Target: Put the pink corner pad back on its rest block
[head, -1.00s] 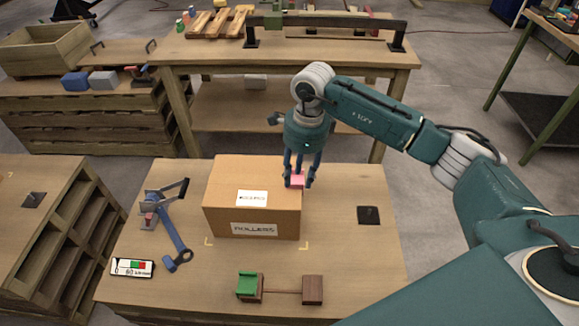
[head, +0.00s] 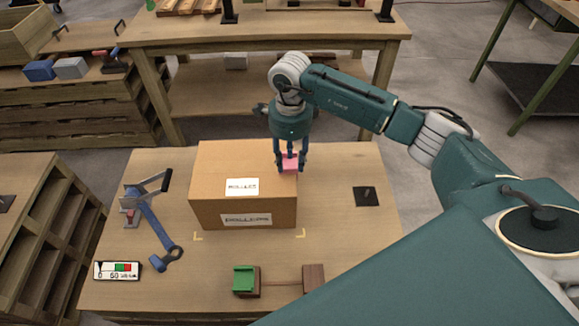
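The pink corner pad (head: 290,163) is at the right edge of the cardboard box's top. My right gripper (head: 290,168) points down there with its fingers on both sides of the pad, and it looks shut on it. Whether the pad still touches the box is hard to tell. Two brown blocks joined by a thin bar stand at the table's front. The left block (head: 254,288) carries a green pad (head: 244,279). The right block (head: 313,277) is bare on top. My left gripper is out of view.
The cardboard box (head: 215,213) stands mid-table inside corner marks. A blue clamp tool (head: 156,232) and a small gauge card (head: 117,270) lie to its left. A dark square plate (head: 366,196) lies to its right. The wooden table (head: 340,230) is clear between box and right block.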

